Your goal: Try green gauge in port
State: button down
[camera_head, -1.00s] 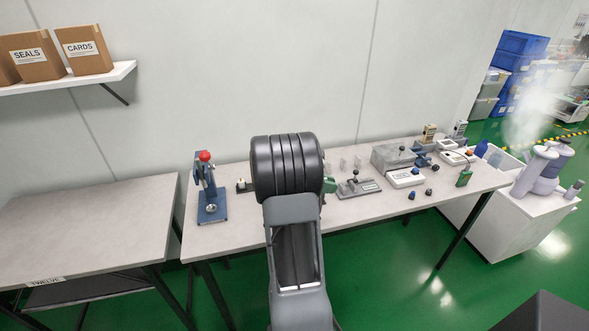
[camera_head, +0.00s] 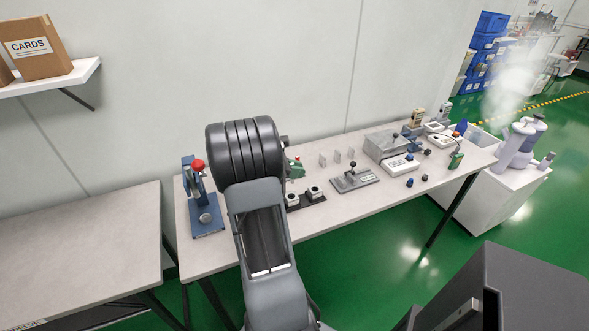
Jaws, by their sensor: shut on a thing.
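My gripper's fingers are mostly hidden behind my dark ribbed wrist, over the left half of the long table. A green piece, the green gauge as far as I can tell (camera_head: 296,169), shows at the wrist's right edge and seems held in my gripper, above the table. A dark plate with two light, dark-topped ports (camera_head: 314,192) lies on the table just below and right of it. Whether the gauge touches anything is hidden. A second green handheld device (camera_head: 456,160) stands near the table's right end.
A blue press with a red knob (camera_head: 203,198) stands at the left table end. A grey lever fixture (camera_head: 354,180), upright clear plates (camera_head: 337,157), a metal box (camera_head: 385,146) and white testers (camera_head: 398,167) fill the right. The table's front strip is mostly bare.

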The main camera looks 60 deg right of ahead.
jog(key=shift+w+p, duration=0.1)
jog(key=shift+p, duration=0.2)
jog(key=b, duration=0.3)
send_over(295, 196)
jog(key=shift+d+f, duration=0.1)
jog(key=shift+f, duration=2.35)
jog(key=shift+f+b, duration=0.3)
jog(key=shift+f, duration=0.95)
dwell(0.6)
jog(key=shift+r, duration=0.15)
